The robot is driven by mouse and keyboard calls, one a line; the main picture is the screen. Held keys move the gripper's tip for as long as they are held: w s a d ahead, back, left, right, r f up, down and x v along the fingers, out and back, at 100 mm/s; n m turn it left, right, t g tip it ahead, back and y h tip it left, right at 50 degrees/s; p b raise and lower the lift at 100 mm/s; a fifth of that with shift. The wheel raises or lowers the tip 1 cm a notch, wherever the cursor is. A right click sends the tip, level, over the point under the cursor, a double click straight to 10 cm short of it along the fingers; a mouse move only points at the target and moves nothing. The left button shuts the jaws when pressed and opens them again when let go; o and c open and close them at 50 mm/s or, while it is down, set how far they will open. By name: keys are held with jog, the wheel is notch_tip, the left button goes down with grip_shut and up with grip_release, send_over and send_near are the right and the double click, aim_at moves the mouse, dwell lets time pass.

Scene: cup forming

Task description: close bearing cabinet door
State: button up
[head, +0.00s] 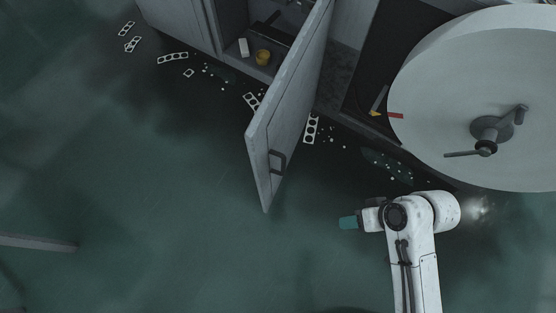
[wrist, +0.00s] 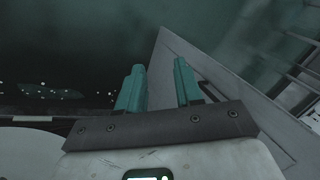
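The grey cabinet door (head: 290,105) stands open in the head view, swung out from the cabinet (head: 185,22) toward the floor. A dark handle (head: 277,161) is on the door's right face near its free edge. My gripper (head: 347,222) is to the right of the door's lower end and apart from it, with teal fingers pointing left. In the wrist view my gripper (wrist: 158,85) has its two fingers spread with nothing between them. The door (wrist: 215,75) shows there just behind and right of the fingers.
Inside the cabinet are a yellow cup-like item (head: 263,57) and a white box (head: 244,47). Perforated metal strips (head: 311,128) and small bits lie on the floor along the cabinet base. A large round drum (head: 480,90) stands at right. Floor left of the door is mostly clear.

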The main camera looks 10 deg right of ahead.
jog(key=w+a+f+t+y+b, duration=0.1)
jog(key=w+a+f+m+y+b, duration=0.1)
jog(key=w+a+y, duration=0.1)
jog(key=w+a+f+t+y+b, duration=0.1)
jog(key=y, duration=0.1)
jog(key=shift+w+a+f+m+t, duration=0.25)
jog(key=shift+a+f+m+t, duration=0.05)
jog(key=shift+a+m, duration=0.1)
jog(key=c, duration=0.5)
jog(key=w+y, duration=0.1)
jog(key=w+m+t+y+b, duration=0.1)
jog(key=a+r+t+y+b, duration=0.1)
jog(key=shift+w+m, duration=0.4)
grip_shut()
jog(key=m+t+y+b, duration=0.2)
jog(key=t, duration=0.2)
send_near(264, 163)
jog(key=x, duration=0.7)
jog(key=shift+d+f, duration=0.1)
